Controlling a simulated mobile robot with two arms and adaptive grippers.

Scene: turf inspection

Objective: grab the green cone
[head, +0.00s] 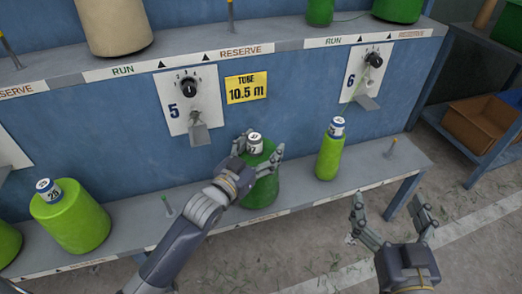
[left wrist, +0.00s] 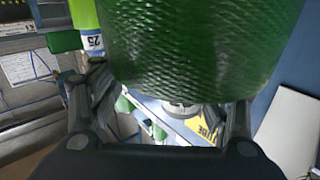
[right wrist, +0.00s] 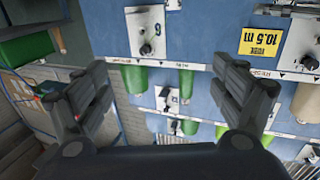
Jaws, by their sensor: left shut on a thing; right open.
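The dark green cone (head: 262,190), a textured yarn-like body with a white numbered top, stands upright at the lower shelf below panel 5. Whether its base touches the shelf is not clear. My left gripper (head: 258,155) is shut on it, with fingers on both sides near its top. In the left wrist view the cone (left wrist: 205,45) fills the space between the fingers. My right gripper (head: 390,207) is open and empty in front of the shelf, to the right and apart from the cone; it also shows in the right wrist view (right wrist: 168,92).
A slim lime green cone (head: 328,158) stands right of the held one, with a thread rising to panel 6. A wide lime cone (head: 72,220) stands left. A cart with an orange bin (head: 480,128) is at right.

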